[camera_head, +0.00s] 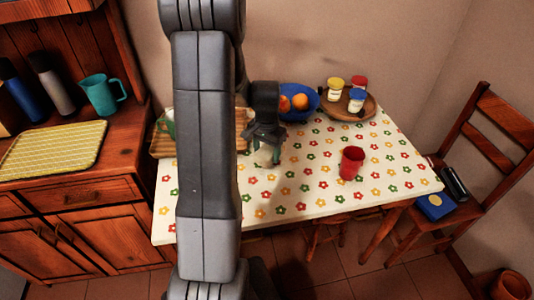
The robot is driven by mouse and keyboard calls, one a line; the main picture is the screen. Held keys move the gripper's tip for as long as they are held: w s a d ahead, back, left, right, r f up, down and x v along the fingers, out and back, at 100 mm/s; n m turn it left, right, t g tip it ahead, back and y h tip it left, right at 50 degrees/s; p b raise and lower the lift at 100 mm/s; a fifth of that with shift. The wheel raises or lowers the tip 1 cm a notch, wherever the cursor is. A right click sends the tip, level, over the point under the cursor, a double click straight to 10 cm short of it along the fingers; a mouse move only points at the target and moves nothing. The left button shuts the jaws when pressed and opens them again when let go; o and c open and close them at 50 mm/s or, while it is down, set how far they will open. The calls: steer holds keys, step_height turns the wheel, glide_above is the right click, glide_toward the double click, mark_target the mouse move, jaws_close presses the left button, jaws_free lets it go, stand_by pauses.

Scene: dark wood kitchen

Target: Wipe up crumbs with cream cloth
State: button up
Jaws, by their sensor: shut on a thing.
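My gripper (267,145) points down just above the flowered tablecloth, near the middle of the table (318,190). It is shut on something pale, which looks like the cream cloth. Its outline is hard to tell from the pale tablecloth, and I cannot tell whether it touches the table. I cannot make out any crumbs at this size. My own arm hides a strip of the left part of the table.
A red cup (351,163) stands right of my gripper. Behind are a blue bowl (299,114) with oranges and a round wooden tray (365,112) with three jars. A wooden board (164,147) lies at left. A chair (490,160) stands at right.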

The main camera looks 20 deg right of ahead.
steer(key=shift+d+r+p, duration=0.1)
steer(key=shift+r+p, duration=1.35)
steer(key=shift+r, duration=1)
